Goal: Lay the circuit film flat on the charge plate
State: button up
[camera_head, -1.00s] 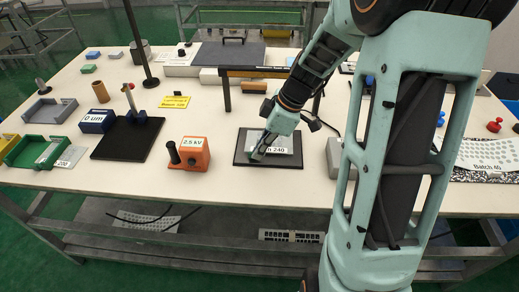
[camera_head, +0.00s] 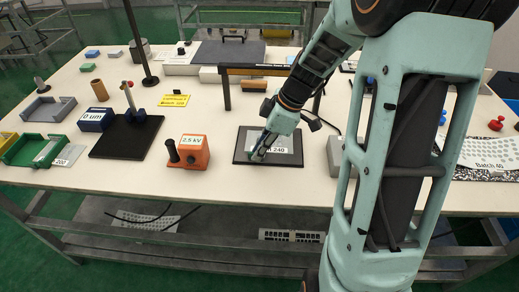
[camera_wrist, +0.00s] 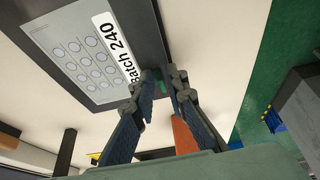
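The charge plate (camera_head: 240,154) is a dark, flat, rectangular plate at the middle front of the table. The circuit film (camera_wrist: 77,52) is a grey sheet with rows of round marks and a white "Batch 240" label. It lies over the plate, looks flat, and has dark border showing beside it. In the head view the film's label (camera_head: 287,145) shows right of my gripper (camera_head: 256,156), which hides part of the film. In the wrist view my gripper's fingertips (camera_wrist: 162,74) are a little apart, beside the label end of the film. I see nothing clearly held between them.
An orange "2.5 kV" box (camera_head: 194,152) with a black knob stands left of the plate. A black-based stand (camera_head: 127,139) and a green tray (camera_head: 27,150) are farther left. A dark raised bar (camera_head: 255,71) stands behind. Another film, "Batch 40" (camera_head: 489,152), lies at right.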

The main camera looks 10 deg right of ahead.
jog(key=shift+o, duration=0.9)
jog(key=v, duration=1.2)
